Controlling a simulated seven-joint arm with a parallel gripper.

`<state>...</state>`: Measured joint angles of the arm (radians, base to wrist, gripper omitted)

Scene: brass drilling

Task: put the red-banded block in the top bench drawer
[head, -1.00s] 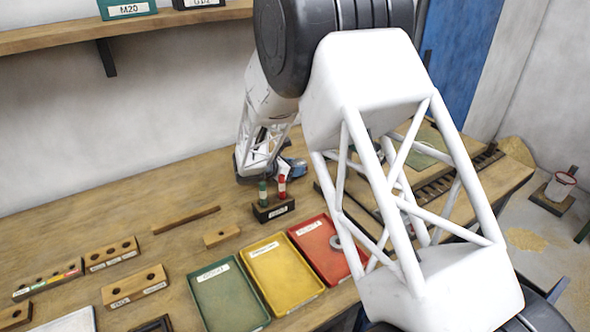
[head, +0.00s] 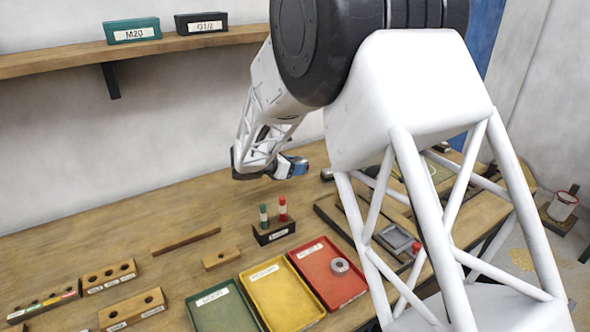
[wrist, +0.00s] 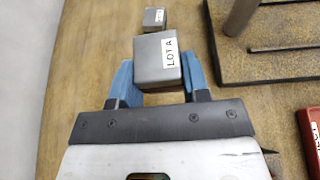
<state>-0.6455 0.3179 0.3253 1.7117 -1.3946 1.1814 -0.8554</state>
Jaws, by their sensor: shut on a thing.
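My gripper (wrist: 153,82) has its blue fingers shut on a grey block (wrist: 150,62) with a white "LOT A" label. No red band shows on the faces in view. A second, smaller-looking grey block (wrist: 154,20) with a white label stands just beyond it in the wrist view. In the head view my gripper (head: 297,166) is over the back of the bench, and its held block is hard to make out. A grey block (head: 327,174) shows just right of it. The top bench drawer does not show in either view.
A small stand (head: 273,232) with a green and a red plug is in front of my gripper. Green (head: 222,315), yellow (head: 285,305) and red (head: 345,290) trays lie nearer. A wall shelf (head: 150,58) is above.

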